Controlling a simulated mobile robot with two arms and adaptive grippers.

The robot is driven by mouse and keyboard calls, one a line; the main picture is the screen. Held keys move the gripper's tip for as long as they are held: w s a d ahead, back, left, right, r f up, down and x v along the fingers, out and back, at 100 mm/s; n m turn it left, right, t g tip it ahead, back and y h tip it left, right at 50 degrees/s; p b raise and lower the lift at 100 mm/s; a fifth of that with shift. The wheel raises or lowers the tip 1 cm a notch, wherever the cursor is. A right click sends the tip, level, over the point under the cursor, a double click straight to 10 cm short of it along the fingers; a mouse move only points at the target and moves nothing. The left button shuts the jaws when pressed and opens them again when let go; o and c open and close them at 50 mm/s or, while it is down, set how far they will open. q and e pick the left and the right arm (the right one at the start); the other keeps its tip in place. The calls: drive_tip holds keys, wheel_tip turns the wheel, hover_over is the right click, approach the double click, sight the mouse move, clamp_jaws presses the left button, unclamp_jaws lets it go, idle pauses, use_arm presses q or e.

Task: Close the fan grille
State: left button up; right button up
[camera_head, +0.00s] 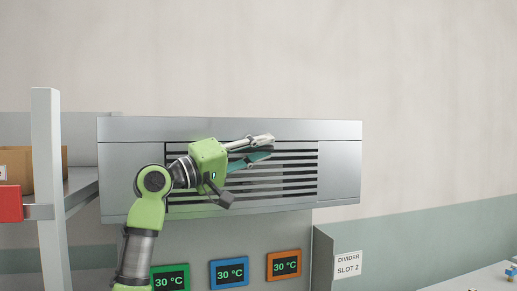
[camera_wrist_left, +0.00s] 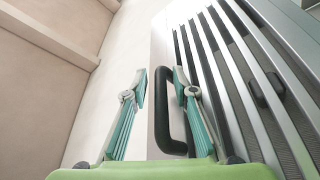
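The fan grille (camera_head: 300,181) is a set of horizontal slats in the front of a grey metal housing; its slats also fill the right of the left wrist view (camera_wrist_left: 228,70). A black bar handle (camera_wrist_left: 165,115) stands beside the slats in the left wrist view. My left gripper (camera_head: 269,147) is in front of the grille's upper part. In the left wrist view its fingers (camera_wrist_left: 160,86) are apart, with part of the handle between them; I cannot tell whether they touch it. The arm hides the grille's left part. My right gripper is not in view.
Below the housing are green (camera_head: 170,278), blue (camera_head: 230,272) and orange (camera_head: 284,265) framed displays reading 30 °C. A shelf post (camera_head: 48,190) stands at the left. A divider (camera_head: 348,262) and a table (camera_head: 480,281) are at the right. The wall above is clear.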

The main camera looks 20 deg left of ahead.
use_arm(q)
drive_tip(key=shift+f, duration=0.1)
drive_tip(key=v, duration=1.2)
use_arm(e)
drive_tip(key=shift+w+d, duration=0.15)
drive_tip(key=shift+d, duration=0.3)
